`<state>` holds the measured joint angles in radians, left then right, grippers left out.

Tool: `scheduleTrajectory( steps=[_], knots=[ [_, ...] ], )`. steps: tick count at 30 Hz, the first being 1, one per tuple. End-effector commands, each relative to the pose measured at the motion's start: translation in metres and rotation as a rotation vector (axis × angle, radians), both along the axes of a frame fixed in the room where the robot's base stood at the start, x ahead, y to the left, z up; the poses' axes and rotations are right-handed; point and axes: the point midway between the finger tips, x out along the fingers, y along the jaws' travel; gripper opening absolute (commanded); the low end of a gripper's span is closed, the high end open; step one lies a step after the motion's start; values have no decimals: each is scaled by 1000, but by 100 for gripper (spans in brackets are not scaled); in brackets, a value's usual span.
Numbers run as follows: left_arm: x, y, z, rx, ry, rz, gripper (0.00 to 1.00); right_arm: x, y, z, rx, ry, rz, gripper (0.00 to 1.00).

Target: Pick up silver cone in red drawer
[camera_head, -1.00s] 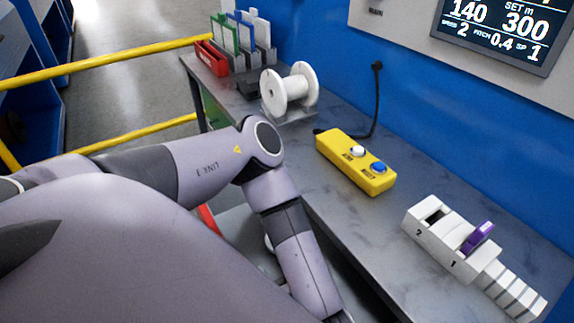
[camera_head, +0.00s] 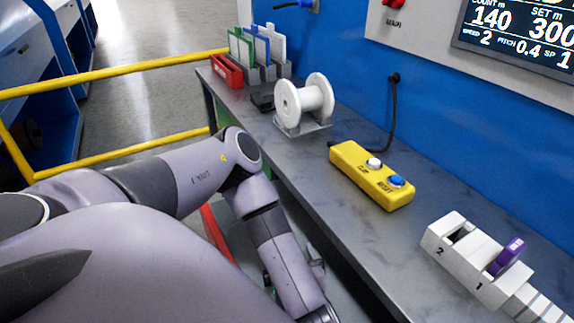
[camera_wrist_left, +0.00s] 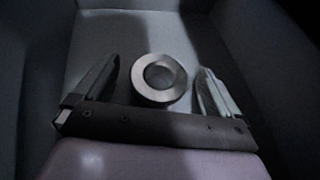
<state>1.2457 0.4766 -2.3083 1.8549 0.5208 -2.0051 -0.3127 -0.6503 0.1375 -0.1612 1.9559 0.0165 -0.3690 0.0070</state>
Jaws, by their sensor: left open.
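The silver cone (camera_wrist_left: 159,80) shows in the left wrist view as a round metal ring shape with a hollow centre, seen end-on. It lies on a grey surface between dark walls; the surface's colour is hard to tell in this dim light. My left gripper (camera_wrist_left: 158,88) is open, with one finger on each side of the silver cone and a visible gap to each. In the head view the left arm reaches down beside the bench, and its gripper is hidden below the picture edge. A red strip (camera_head: 217,232) shows behind the arm, perhaps the drawer's edge. My right gripper is not seen.
The grey bench (camera_head: 300,165) carries a white spool (camera_head: 304,97), a yellow button box (camera_head: 371,175), white numbered blocks (camera_head: 462,250) with a purple piece, and a red tray (camera_head: 226,70). Yellow rails (camera_head: 120,75) stand at the left. Dark walls close in around the left gripper.

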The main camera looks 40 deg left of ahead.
Motion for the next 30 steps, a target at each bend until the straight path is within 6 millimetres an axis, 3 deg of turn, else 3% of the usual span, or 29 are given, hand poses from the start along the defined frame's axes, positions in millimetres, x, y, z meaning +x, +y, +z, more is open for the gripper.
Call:
scheduleTrajectory(
  steps=[11,15,17,30],
  knots=[
    [3,5,-1,0,0,-1,94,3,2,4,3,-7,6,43],
    [3,5,-1,0,0,-1,49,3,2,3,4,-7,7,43],
    [3,5,-1,-1,-1,-1,33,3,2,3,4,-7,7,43],
    [4,4,6,0,-3,-1,33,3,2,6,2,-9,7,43]
  ],
)
